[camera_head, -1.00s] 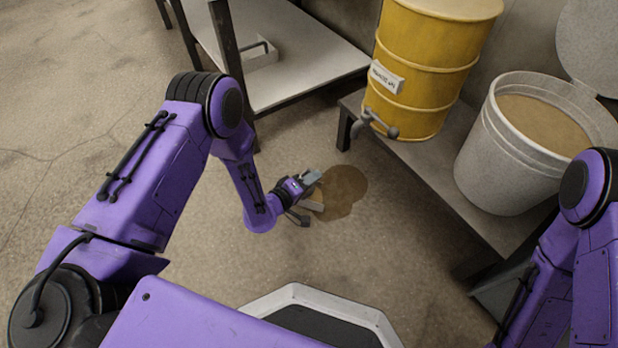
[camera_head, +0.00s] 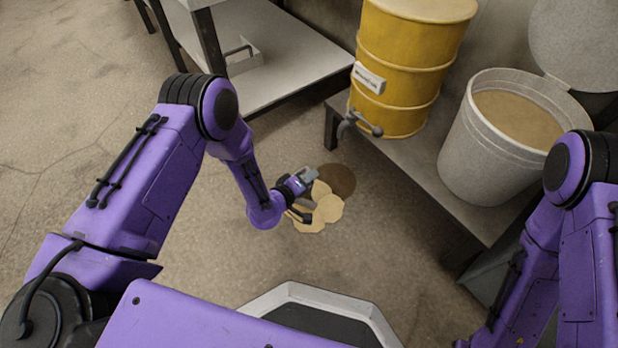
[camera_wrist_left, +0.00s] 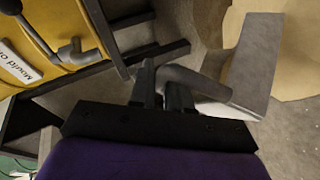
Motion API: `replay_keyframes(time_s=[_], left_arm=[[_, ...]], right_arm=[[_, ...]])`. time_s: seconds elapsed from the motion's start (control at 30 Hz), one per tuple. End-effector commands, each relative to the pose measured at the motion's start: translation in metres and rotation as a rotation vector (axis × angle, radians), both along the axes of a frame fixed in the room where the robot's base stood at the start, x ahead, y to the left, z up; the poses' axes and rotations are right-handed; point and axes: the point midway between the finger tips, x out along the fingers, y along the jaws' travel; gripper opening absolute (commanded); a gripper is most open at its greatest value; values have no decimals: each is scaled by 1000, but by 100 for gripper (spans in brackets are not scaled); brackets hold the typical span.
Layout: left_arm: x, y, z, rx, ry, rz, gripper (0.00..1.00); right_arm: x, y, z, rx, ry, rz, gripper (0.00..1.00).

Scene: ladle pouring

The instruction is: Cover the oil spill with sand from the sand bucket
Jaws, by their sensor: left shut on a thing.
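The oil spill (camera_head: 341,178) is a dark brown patch on the floor, and its upper right part shows bare. Pale sand patches (camera_head: 328,208) lie over its lower left part and on the floor beside it; sand (camera_wrist_left: 295,50) also shows in the left wrist view. My left gripper (camera_head: 297,188) is low over this spot, shut on the handle of a grey metal scoop (camera_wrist_left: 256,62). The scoop's inside is not clear. The sand bucket (camera_head: 490,150), a large pale open tub with sand in it, stands on the bench at right. My right gripper is out of view.
A yellow drum (camera_head: 405,75) with a tap and a label stands on the low grey bench (camera_head: 420,165). A grey table (camera_head: 290,65) with a handled tray (camera_head: 238,57) is at upper left. The floor left of the sand is clear.

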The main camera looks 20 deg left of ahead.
Motion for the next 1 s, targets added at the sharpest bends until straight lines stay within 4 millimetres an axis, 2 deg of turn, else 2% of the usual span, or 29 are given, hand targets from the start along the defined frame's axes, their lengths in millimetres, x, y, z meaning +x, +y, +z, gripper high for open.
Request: replay_keyframes(time_s=[0.07,0.2,0.53,1.0], left_arm=[[-4,11,-9,-51,-19,5,0],[-9,23,-10,-153,-60,3,0],[-10,27,-6,-178,-71,1,0],[32,73,-5,-141,-57,1,0]], right_arm=[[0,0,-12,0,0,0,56],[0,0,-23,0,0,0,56],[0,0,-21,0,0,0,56],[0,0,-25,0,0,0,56]])
